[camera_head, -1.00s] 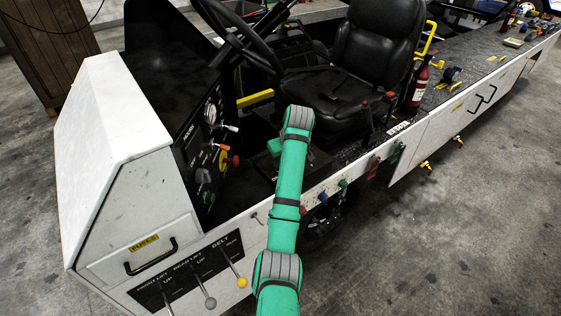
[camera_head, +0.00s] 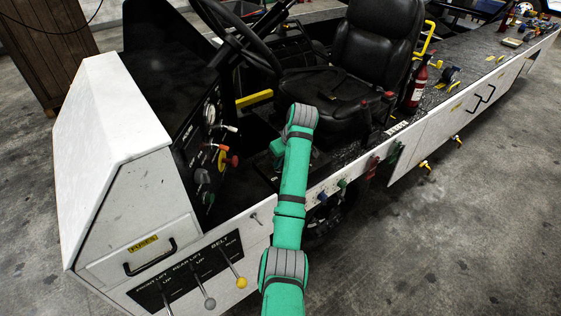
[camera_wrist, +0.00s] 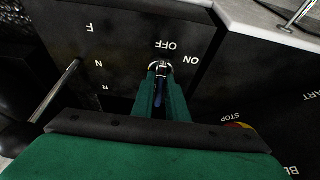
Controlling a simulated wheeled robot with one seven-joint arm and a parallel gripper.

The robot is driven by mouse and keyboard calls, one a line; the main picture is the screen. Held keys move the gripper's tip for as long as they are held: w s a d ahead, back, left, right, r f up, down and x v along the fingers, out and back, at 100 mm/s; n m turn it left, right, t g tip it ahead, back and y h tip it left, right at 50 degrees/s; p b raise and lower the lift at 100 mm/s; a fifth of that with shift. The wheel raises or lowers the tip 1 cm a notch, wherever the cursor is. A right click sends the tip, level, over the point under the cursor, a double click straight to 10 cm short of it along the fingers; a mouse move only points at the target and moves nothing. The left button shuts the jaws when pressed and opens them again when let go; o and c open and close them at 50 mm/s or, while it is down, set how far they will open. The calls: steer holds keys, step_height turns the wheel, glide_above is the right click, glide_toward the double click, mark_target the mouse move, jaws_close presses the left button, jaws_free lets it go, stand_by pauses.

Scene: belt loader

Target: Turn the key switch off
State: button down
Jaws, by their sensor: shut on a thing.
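In the wrist view, my gripper (camera_wrist: 160,72) has its two green fingers shut on the key switch (camera_wrist: 161,66), at a black panel. The white lettering above reads OFF, with ON to its right. A pale round collar shows on both sides of the fingertips. The key itself is mostly hidden between the fingers, so I cannot tell which mark it points to.
A lever (camera_wrist: 55,92) beside the F, N, R marks stands left of my gripper. A red and yellow stop button (camera_wrist: 238,125) lies to the right. In the head view, the seat (camera_head: 375,60), steering wheel (camera_head: 240,35) and dashboard knobs (camera_head: 220,155) surround the arm.

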steer(key=c, duration=1.7)
jaws_free()
steer(key=shift+c, duration=0.2)
steer(key=v, duration=1.1)
